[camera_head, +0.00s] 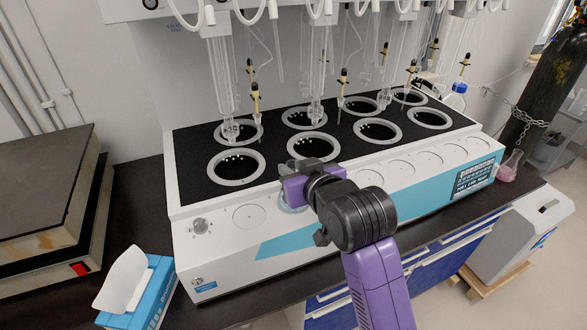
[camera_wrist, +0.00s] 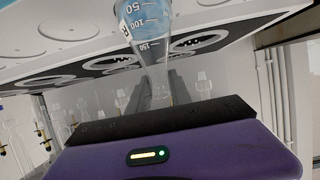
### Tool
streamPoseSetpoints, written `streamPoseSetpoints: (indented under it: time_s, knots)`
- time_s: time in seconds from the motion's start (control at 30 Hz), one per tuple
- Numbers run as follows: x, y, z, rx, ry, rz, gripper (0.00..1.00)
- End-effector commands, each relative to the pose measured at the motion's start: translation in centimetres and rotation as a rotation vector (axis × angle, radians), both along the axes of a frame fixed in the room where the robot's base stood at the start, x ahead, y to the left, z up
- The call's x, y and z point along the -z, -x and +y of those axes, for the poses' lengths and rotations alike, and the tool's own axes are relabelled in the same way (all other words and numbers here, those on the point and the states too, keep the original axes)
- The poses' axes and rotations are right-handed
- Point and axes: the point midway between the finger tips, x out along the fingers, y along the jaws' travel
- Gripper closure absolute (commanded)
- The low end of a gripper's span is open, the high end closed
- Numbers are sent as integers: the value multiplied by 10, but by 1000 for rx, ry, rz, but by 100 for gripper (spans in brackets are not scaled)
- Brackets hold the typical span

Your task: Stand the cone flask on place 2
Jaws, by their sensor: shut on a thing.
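The cone flask (camera_wrist: 150,40) is clear glass with blue liquid and volume marks, and appears base-up in the wrist view because that view is turned over. My gripper (camera_wrist: 172,85) is shut on its neck. In the head view my gripper (camera_head: 291,188) is over the front ledge of the distiller, just right of the leftmost flat round place (camera_head: 250,216). A bluish bit of the flask (camera_head: 290,207) shows beneath it. My wrist hides most of the flask and the ledge there. I cannot tell whether the flask's base touches the ledge.
The white distiller (camera_head: 215,262) has two rows of black wells (camera_head: 236,165) with glass tubes hanging above. More round places (camera_head: 400,168) run along the ledge to the right. A flask with pink liquid (camera_head: 508,167) stands beyond the right end.

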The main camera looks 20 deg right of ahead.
Motion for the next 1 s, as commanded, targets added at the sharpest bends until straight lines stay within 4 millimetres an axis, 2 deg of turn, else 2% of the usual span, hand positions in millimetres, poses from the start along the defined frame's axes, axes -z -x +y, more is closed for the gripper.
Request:
streamPoseSetpoints:
  time_s: [0.17, 0.2, 0.3, 0.67, 0.83, 1.0]
  knots:
    - [3, 0, 0, 0, 0, -1, 100]
    - [3, 0, 0, 0, 0, 0, 69]
    - [2, 0, 0, 0, 0, 0, 53]
    - [-2, 0, 0, 0, 0, -1, 53]
    - [-8, 20, 0, 0, 0, -2, 53]
    - [-22, 52, 0, 0, 0, -1, 53]
